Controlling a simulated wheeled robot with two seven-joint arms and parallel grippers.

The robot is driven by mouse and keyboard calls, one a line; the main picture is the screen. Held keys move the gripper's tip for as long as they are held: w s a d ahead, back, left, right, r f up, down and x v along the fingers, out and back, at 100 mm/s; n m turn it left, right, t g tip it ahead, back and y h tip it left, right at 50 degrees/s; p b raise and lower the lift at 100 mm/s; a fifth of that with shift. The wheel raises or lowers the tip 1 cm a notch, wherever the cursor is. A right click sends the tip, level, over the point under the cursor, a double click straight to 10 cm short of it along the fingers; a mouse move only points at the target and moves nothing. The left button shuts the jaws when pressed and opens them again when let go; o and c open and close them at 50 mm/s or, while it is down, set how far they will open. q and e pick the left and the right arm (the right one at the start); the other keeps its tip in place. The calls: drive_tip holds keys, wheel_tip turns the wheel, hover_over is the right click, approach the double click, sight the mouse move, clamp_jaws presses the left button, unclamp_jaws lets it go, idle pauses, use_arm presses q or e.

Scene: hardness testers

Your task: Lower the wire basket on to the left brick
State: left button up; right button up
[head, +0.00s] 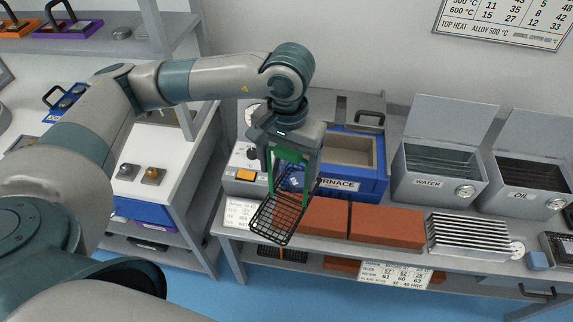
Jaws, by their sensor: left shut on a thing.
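My left gripper (287,160) points down and is shut on the upright handle of the black wire basket (276,219). The basket hangs tilted in the picture, in front of the furnace, and looks empty. It overlaps the left end of the left brick (324,217), a flat red-brown block on the bench. I cannot tell whether the basket touches the brick or hangs above it. A second red-brown brick (387,226) lies to its right. My right gripper is not in view.
The blue furnace (368,184) with an open top stands behind the bricks. Right of it are the water tank (437,170) and the oil tank (521,182), lids raised. A ribbed metal rack (468,236) stands right of the bricks. A white card (239,213) is at the bench's left front.

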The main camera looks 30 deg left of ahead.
use_arm(q)
drive_tip(key=shift+s+a, duration=0.3)
drive_tip(key=shift+a, duration=0.15)
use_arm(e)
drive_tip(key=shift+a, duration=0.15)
